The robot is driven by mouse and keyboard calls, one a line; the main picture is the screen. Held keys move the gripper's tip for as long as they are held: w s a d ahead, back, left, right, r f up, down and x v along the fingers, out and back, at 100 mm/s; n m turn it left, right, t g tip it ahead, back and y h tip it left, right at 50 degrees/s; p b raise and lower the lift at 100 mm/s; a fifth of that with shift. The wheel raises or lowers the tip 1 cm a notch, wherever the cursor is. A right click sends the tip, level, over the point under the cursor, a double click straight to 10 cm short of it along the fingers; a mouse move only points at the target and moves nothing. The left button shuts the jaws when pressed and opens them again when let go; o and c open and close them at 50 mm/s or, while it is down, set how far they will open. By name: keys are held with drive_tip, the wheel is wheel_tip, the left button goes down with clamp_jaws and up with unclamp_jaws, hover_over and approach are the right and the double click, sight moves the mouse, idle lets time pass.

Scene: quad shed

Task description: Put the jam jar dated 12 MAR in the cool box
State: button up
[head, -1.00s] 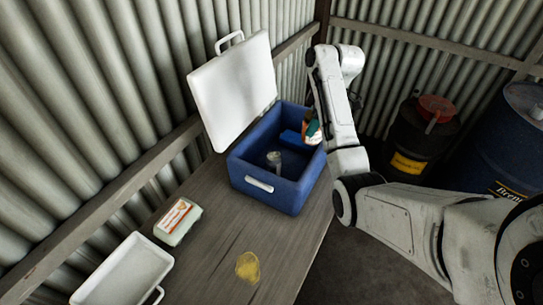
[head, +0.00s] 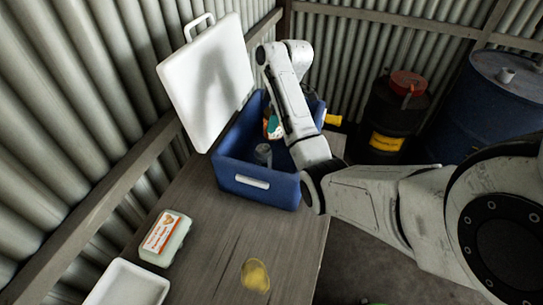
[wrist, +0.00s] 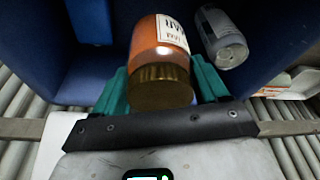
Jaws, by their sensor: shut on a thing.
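The blue cool box (head: 232,172) stands on the bench with its white lid (head: 207,85) propped open. My gripper (wrist: 160,85) has teal fingers shut on an orange jar with a gold lid (wrist: 158,45). The jar's white label (wrist: 172,33) shows in part, and I cannot read its date surely. In the head view the jar (head: 266,117) is at the box's opening, partly hidden by my arm. In the wrist view it is tilted above the blue interior; I cannot tell whether it touches the bottom.
A blue block (wrist: 90,18) is in the box. A carton with an orange label (head: 165,238), a white tray (head: 128,286) and a yellow patch (head: 255,275) are on the bench. A black drum (head: 393,120) and blue barrel (head: 495,105) stand at right.

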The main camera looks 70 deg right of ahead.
sight(273, 140)
wheel_tip(273, 140, down, 10)
drive_tip(key=shift+r+p, duration=0.15)
drive_tip(key=shift+p, duration=0.4)
drive_tip(key=o, duration=1.5)
drive_tip(key=shift+c, duration=0.2)
drive_tip(key=v, duration=1)
drive_tip(key=shift+r, duration=0.4)
drive_tip(key=shift+s+d+r+p, duration=0.1)
drive_tip(key=shift+s+r+p, duration=0.2)
drive_tip(key=shift+r, duration=0.25)
